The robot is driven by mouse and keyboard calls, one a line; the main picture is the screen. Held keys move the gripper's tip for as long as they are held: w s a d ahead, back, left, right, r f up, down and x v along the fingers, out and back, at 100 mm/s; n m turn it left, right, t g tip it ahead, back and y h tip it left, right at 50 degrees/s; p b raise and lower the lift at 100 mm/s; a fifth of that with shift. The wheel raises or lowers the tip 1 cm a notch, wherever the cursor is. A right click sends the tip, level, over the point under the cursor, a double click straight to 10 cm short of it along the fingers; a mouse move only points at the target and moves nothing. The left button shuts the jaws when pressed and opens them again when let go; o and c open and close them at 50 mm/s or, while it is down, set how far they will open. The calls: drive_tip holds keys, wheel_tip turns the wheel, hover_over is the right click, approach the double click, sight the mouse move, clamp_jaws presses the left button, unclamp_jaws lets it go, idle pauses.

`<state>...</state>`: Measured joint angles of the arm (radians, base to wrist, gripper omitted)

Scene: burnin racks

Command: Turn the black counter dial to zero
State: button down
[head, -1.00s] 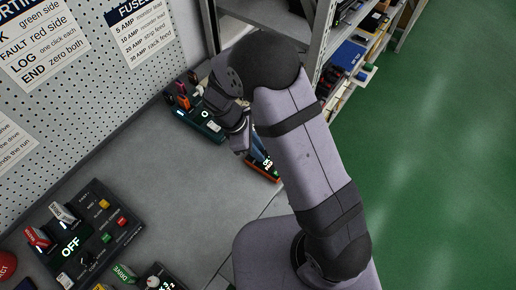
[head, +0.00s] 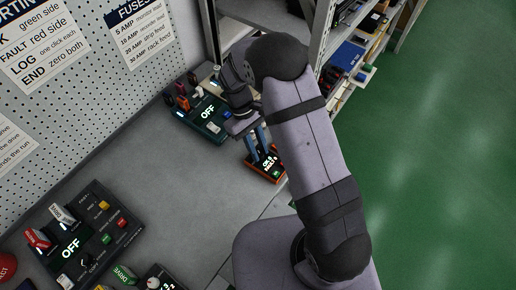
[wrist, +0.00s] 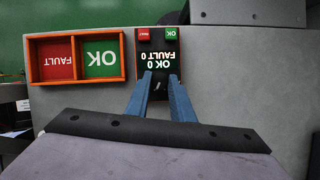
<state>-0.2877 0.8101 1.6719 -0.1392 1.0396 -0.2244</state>
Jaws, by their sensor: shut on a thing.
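The counter unit (head: 264,177) is a small orange-edged box with a black face, in the head view below my gripper. Its lit display (wrist: 158,61) appears upside down in the wrist view and reads OK 0 and FAULT 0. My gripper (wrist: 161,80) has two blue fingers, whose tips stand at the black face just below the display. They are shut on the black dial (wrist: 158,87), which shows between them as a dark patch with a small pale mark. The dial's edges blend into the black face, so its exact turn is hard to tell.
An orange tray (wrist: 122,54) with green OK and red FAULT compartments stands beside the counter. Red and green buttons (wrist: 143,34) sit beyond the display. A teal box (head: 190,122) reading OFF is behind the counter; a black panel (head: 112,243) lies front left. Bare grey bench lies between.

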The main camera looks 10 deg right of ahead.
drive_tip(key=shift+m, duration=0.6)
drive_tip(key=c, duration=1.6)
unclamp_jaws()
drive_tip(key=shift+o, duration=0.2)
drive_tip(key=shift+w, duration=0.1)
drive_tip(key=shift+w+a+r+b, duration=0.1)
drive_tip(key=shift+w+r+b, duration=0.15)
drive_tip(key=shift+r+b, duration=0.3)
drive_tip(key=b+v, duration=0.1)
drive_tip(key=v, duration=0.5)
drive_tip(key=shift+b, duration=0.35)
